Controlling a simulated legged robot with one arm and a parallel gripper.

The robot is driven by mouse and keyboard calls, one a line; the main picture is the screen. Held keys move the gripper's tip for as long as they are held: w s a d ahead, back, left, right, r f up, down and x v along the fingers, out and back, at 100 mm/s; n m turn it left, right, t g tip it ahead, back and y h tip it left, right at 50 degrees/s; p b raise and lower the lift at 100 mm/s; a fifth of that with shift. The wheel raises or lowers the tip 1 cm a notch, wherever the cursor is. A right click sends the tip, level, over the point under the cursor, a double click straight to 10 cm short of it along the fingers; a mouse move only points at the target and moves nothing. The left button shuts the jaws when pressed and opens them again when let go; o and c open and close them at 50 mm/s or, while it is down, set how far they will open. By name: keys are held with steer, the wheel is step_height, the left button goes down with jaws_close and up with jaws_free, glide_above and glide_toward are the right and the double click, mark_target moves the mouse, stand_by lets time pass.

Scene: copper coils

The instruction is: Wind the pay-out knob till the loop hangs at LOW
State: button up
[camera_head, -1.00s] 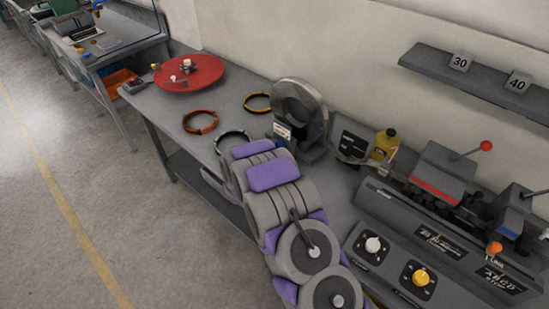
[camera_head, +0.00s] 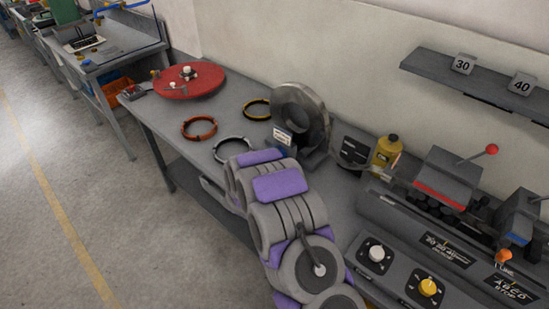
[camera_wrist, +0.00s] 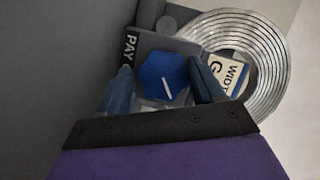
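The pay-out knob (camera_wrist: 163,79) is blue with a white pointer line, beside a label reading PAY in the wrist view. My gripper (camera_wrist: 161,68) shows there as two blue-grey fingers, spread with one on each side of the knob. I cannot tell whether they touch it. A shiny wound coil (camera_wrist: 276,65) and a card reading WIDTH G (camera_wrist: 228,73) lie just right of the fingers. In the head view my arm hides the knob and gripper. I cannot make out the hanging loop or a LOW mark.
A grey coil wheel (camera_head: 318,112) stands on the bench behind my arm. Orange (camera_head: 199,128) and yellow (camera_head: 257,109) rings and a red turntable (camera_head: 190,81) lie left. A yellow bottle (camera_head: 386,153) and a panel with white (camera_head: 376,253) and yellow (camera_head: 428,287) knobs are right.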

steer(key=shift+o, duration=1.3)
steer(key=p+v, duration=0.2)
steer(key=v, duration=1.5)
steer(key=shift+s+a+p, duration=0.1)
steer(key=shift+a+p, duration=0.1)
steer(key=shift+p, duration=0.1)
